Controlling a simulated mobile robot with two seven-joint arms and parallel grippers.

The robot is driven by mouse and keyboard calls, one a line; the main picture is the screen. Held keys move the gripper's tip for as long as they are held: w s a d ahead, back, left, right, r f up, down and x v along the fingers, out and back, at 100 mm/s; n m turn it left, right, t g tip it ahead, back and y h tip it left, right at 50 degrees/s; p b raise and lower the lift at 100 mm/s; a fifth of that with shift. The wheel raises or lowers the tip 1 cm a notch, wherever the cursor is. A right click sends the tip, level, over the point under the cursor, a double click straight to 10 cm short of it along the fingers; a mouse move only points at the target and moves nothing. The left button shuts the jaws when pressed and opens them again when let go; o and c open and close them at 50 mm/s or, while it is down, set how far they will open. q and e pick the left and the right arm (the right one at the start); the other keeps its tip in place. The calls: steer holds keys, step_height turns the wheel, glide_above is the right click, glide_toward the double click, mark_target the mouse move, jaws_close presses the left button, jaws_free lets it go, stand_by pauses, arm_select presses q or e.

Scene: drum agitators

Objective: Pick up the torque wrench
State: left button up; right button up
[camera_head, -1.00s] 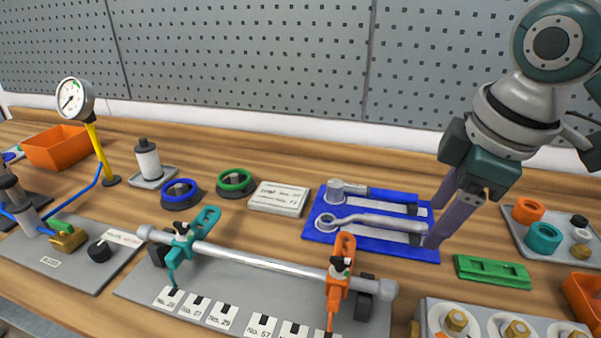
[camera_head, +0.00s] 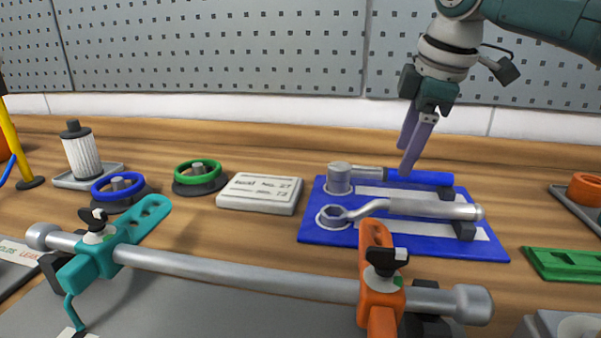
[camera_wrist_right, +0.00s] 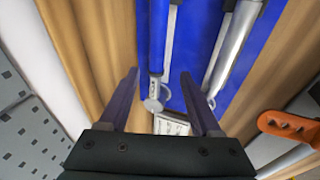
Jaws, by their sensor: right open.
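Two long tools lie side by side on a blue mat (camera_head: 330,236). The rear one (camera_head: 412,177) has a blue handle and a round, socket-like silver head; the front one (camera_head: 430,209) is silver with a ring end. I cannot tell for certain which is the torque wrench. My right gripper (camera_head: 405,160) is open and empty, pointing down by the blue handle. In the right wrist view, its fingers (camera_wrist_right: 160,75) appear either side of the blue-handled tool (camera_wrist_right: 156,40), with the silver tool (camera_wrist_right: 232,48) to the right. Contact is not visible. My left gripper is out of view.
A shaft (camera_head: 240,275) in teal and orange clamps lies in front of the mat. A label block (camera_head: 260,192) is left of the mat, and a green piece (camera_head: 565,264) is at its right. The pegboard wall (camera_head: 220,45) rises behind the bench.

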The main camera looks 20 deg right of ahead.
mark_target(395, 170)
steer(key=shift+w+b+x, duration=0.15)
steer(key=shift+b+x, duration=0.3)
steer(key=shift+x, duration=0.85)
steer(key=shift+w+b+x, duration=0.1)
steer(key=shift+b+x, duration=0.35)
steer(key=shift+x, duration=0.85)
steer(key=shift+r, duration=0.1)
jaws_close()
